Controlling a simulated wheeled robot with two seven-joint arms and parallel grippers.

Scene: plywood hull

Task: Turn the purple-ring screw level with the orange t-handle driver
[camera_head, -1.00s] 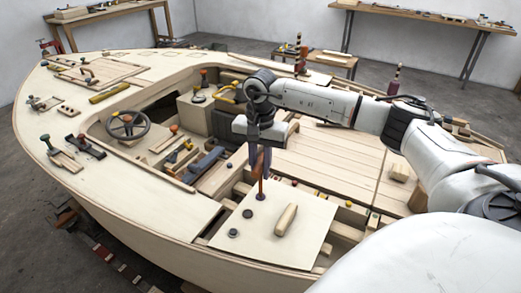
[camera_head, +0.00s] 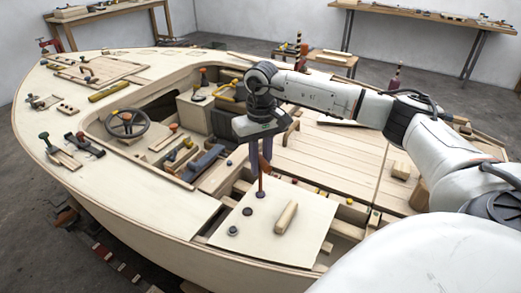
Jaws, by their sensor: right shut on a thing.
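The purple-ring screw (camera_head: 260,194) sits in the pale hatch panel (camera_head: 295,237) in the lower middle of the head view. The orange t-handle driver (camera_head: 261,178) stands nearly upright over it, its dark shaft reaching down to the screw. My right gripper (camera_head: 261,163) points down and is shut on the driver's handle, which its fingers partly hide. I cannot tell whether the screw head is level with the panel. My left gripper is not in view.
Two dark round screws (camera_head: 233,230) sit on the same panel, left of a wooden block (camera_head: 286,217). Blue-grey padded blocks (camera_head: 203,164) lie left of the gripper. The steering wheel (camera_head: 127,122) is farther left. Plank decking (camera_head: 335,155) to the right is mostly clear.

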